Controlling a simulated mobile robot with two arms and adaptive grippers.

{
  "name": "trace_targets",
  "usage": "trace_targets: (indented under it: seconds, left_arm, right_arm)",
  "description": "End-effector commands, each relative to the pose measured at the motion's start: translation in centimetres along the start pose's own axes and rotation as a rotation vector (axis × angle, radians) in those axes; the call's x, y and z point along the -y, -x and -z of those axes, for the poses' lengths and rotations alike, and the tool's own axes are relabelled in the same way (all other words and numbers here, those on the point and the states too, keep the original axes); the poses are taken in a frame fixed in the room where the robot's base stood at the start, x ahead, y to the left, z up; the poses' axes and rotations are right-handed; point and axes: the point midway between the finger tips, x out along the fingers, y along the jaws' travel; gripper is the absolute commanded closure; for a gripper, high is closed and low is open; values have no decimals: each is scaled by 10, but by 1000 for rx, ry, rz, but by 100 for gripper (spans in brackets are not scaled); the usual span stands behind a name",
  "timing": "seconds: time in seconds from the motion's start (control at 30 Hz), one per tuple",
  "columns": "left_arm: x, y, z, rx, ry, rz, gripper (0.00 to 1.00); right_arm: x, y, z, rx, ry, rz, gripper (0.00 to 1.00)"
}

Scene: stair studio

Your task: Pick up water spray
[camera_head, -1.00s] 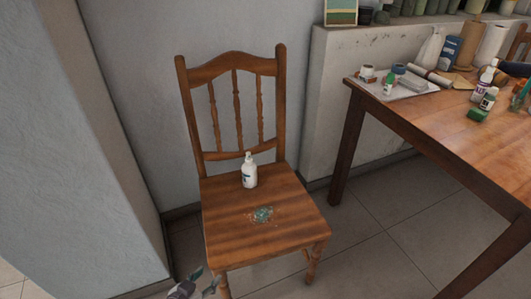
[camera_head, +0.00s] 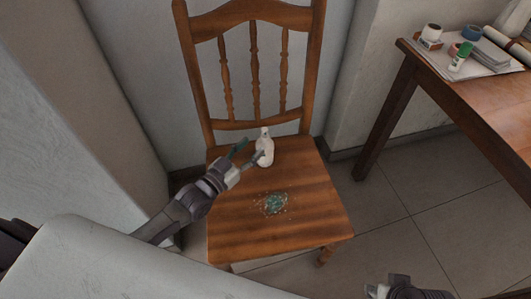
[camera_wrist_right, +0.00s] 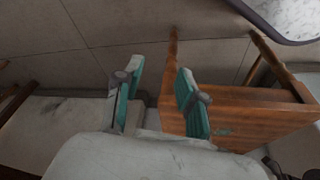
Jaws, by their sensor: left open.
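The water spray (camera_head: 265,148) is a small white bottle standing upright on the back part of the wooden chair seat (camera_head: 245,232). My left gripper (camera_head: 247,155) is open, with its fingertips at the left side of the bottle; one finger overlaps the bottle in the picture, and I cannot tell whether it touches. My right gripper shows only in part at the bottom of the head view. In the right wrist view my right gripper (camera_wrist_right: 158,92) has its two green-padded fingers apart with nothing between them.
A green-grey stain (camera_head: 275,204) with crumbs lies on the seat in front of the bottle. The chair back (camera_head: 254,75) rises behind it. A wooden table (camera_head: 480,95) with jars and papers stands at the right. A wall (camera_head: 130,110) is close on the left.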

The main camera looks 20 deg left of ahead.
Motion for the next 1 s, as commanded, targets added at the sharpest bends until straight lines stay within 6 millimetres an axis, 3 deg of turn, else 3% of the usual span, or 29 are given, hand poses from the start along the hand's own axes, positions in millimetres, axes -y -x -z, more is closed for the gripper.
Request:
trace_targets:
  seconds: [0.37,0.6,0.87,1.0]
  left_arm:
    - [3,-38,0,-2,0,0,51]
    - [5,-70,1,0,0,0,51]
    - [4,-73,2,3,0,0,51]
    - [4,-73,2,2,0,0,69]
  right_arm:
    - [-1,22,-2,-13,-2,-2,60]
    - [-1,13,-4,-11,-2,-2,60]
    - [0,14,-4,-11,-1,-2,60]
    - [0,14,-4,-11,-1,-3,60]
